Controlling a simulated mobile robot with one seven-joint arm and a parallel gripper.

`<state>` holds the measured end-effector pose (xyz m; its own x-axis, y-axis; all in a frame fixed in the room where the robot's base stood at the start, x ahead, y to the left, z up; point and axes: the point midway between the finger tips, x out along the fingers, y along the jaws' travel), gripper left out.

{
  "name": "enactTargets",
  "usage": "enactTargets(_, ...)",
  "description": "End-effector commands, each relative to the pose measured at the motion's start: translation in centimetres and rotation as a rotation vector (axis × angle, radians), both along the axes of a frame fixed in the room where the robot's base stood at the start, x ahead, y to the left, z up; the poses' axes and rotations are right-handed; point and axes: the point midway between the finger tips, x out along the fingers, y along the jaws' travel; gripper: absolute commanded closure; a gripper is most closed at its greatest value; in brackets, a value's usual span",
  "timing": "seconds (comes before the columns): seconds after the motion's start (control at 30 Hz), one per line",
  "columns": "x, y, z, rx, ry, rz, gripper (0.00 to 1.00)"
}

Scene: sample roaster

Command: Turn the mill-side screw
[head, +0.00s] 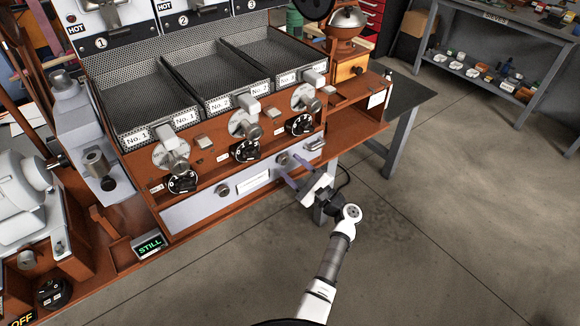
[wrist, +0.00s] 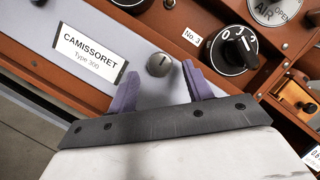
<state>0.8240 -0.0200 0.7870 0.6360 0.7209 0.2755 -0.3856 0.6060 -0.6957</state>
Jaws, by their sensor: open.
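The pale front panel (head: 205,208) of the roaster carries a white "CAMISSORET Type 300" label (wrist: 88,55). A round slotted screw (head: 283,159) sits at the panel's right end, the side nearer the mill (head: 346,66); it also shows in the wrist view (wrist: 159,65), its slot near upright. A second screw (head: 222,190) sits at the panel's left end. My gripper (head: 291,173) is open and empty in front of the right screw. In the wrist view, its purple fingers (wrist: 160,84) stand either side of the screw, apart from it; exact depth is unclear.
Above the panel are black numbered dials, one (head: 300,124) just above the right screw. A lit "STILL" display (head: 149,246) stands lower left. The floor (head: 440,240) at right is clear.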

Motion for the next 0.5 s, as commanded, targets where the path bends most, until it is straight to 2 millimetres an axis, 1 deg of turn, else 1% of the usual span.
enactTargets(0.03,-0.7,-0.9,-0.7,0.000,0.000,-0.004,0.50)
enactTargets(0.3,-4.7,-5.4,-2.4,-0.001,0.000,-0.005,0.50)
enactTargets(0.4,-5.8,-6.7,-2.8,0.000,0.000,-0.004,0.50)
enactTargets(0.5,-6.7,-7.7,-3.1,0.000,-0.001,-0.002,0.50)
